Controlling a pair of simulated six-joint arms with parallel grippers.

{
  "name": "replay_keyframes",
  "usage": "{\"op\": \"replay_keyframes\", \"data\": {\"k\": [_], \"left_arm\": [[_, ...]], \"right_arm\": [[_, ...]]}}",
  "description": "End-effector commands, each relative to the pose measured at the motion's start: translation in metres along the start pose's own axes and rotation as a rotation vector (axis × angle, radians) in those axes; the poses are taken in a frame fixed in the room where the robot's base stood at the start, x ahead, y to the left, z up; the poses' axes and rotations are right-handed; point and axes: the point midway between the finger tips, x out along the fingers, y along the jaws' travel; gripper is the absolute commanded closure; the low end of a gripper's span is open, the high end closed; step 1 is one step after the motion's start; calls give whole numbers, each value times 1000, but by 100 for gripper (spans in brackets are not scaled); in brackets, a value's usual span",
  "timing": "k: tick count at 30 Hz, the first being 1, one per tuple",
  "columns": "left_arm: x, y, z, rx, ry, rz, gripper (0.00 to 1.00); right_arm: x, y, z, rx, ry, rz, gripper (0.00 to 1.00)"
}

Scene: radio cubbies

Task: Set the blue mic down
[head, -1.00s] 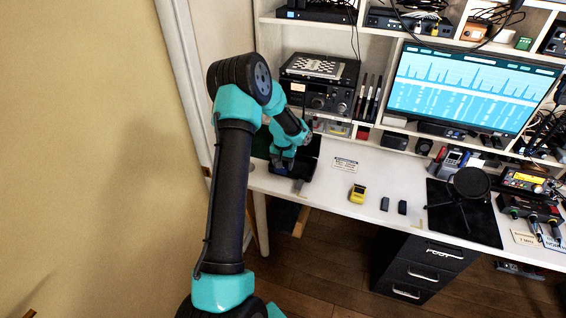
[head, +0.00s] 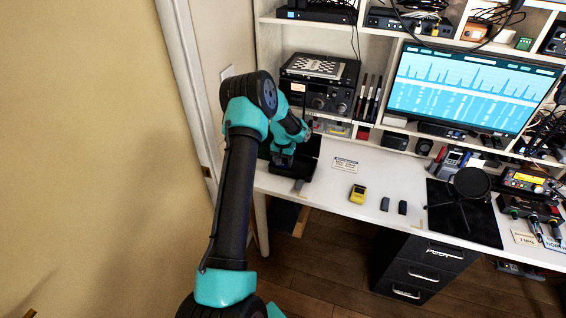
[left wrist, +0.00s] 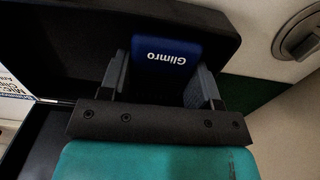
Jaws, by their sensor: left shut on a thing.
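The blue mic (left wrist: 166,55), a blue block with white "Glimro" lettering, is between the two dark fingers of my left gripper (left wrist: 162,78) in the left wrist view. The gripper is shut on it. In the head view my left gripper (head: 282,162) points down at the open black case (head: 311,163) on the left end of the desk. The mic is too small and covered to make out there. The black case also shows in the left wrist view (left wrist: 60,35), around the gripper. Whether the mic touches its floor cannot be told. My right gripper is not in view.
A white label card (head: 345,164) lies right of the case. A yellow device (head: 358,194) and two small dark blocks (head: 384,204) stand near the desk's front edge. A radio (head: 318,97) stands close behind the case. The wall is at left.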

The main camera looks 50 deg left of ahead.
Motion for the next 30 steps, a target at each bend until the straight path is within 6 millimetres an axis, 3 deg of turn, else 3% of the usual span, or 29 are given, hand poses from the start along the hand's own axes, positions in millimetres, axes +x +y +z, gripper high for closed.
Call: {"op": "replay_keyframes", "data": {"k": [14, 15, 18, 30], "left_arm": [[10, 0, 0, 0, 0, 0, 69], [11, 0, 0, 0, 0, 0, 42], [10, 0, 0, 0, 1, 0, 32], [3, 0, 0, 0, 2, 0, 32]], "right_arm": [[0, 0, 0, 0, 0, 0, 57], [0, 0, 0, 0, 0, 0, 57], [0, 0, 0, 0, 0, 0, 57], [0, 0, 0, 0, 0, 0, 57]]}}
